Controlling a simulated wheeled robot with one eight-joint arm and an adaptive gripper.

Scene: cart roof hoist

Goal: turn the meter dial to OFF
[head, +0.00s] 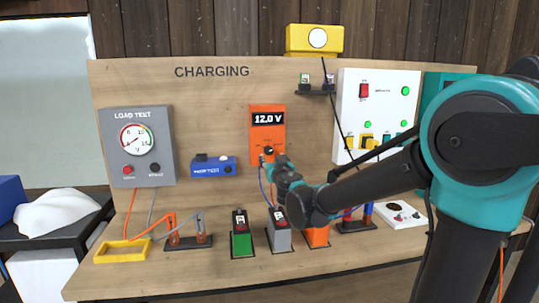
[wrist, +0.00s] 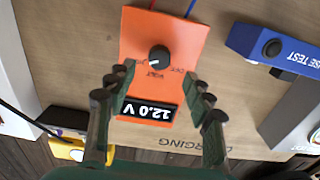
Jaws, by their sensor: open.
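The orange meter (head: 267,135) is on the wooden board, and its display reads 12.0 V. It also shows upside down in the wrist view (wrist: 185,28). Its black round dial (wrist: 159,55) has a white mark that points down-left in that view, toward the VOLT label. The OFF label lies to the lower right of the dial there. My gripper (wrist: 157,74) is open in front of the meter, with one finger on each side of the display. The fingers look apart from the dial. In the head view my gripper (head: 274,160) covers the meter's lower part.
The blue fuse tester (head: 213,167) is left of the meter, and the white charger panel (head: 375,100) is right. Several batteries, including a green one (head: 241,238), stand on the bench below. A yellow tray (head: 121,251) lies at the bench's left.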

